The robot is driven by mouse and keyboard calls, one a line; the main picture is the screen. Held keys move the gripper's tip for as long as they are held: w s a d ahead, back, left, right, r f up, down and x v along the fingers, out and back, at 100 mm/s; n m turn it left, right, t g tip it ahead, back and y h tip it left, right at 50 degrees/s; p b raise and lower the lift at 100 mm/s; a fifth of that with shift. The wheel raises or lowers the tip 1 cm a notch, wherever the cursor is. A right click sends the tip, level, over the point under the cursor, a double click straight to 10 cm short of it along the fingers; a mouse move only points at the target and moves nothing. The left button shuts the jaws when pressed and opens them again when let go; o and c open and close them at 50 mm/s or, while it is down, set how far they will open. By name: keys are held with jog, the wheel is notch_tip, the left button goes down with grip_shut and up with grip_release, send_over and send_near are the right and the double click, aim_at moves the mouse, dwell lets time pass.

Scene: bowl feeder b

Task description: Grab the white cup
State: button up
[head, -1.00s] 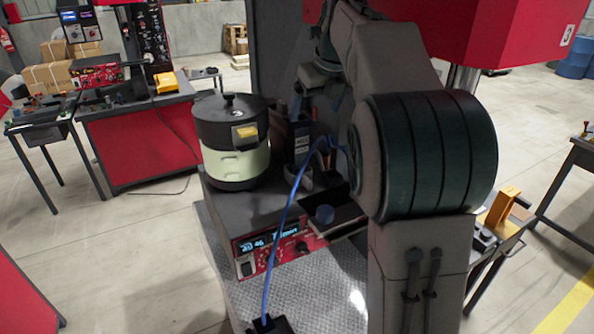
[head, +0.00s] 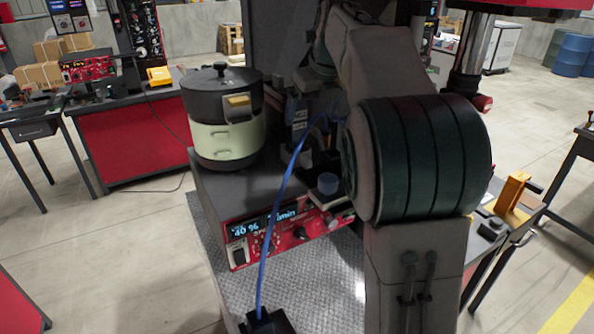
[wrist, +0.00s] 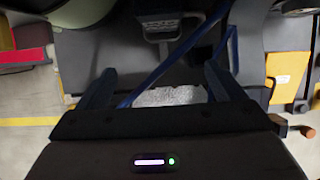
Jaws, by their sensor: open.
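I cannot make out a white cup for certain in either view.
A blue cable (head: 277,225) hangs in front of the red control panel (head: 290,234) and also crosses near the fingers in the wrist view (wrist: 160,72). A red workbench (head: 125,140) stands at left.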

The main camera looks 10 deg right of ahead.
send_over(304, 158)
notch_tip(304, 158, down, 8)
jog(key=shift+f, duration=0.1)
jog(key=x, duration=0.2)
jog(key=p+x, duration=0.1)
jog(key=x, duration=0.1)
jog(key=shift+w+d+f, duration=0.1)
jog(key=shift+w+f, duration=0.05)
jog(key=shift+w, duration=0.35)
jog(key=shift+w+f, duration=0.1)
jog(key=shift+f, duration=0.3)
jog(key=c, duration=1.2)
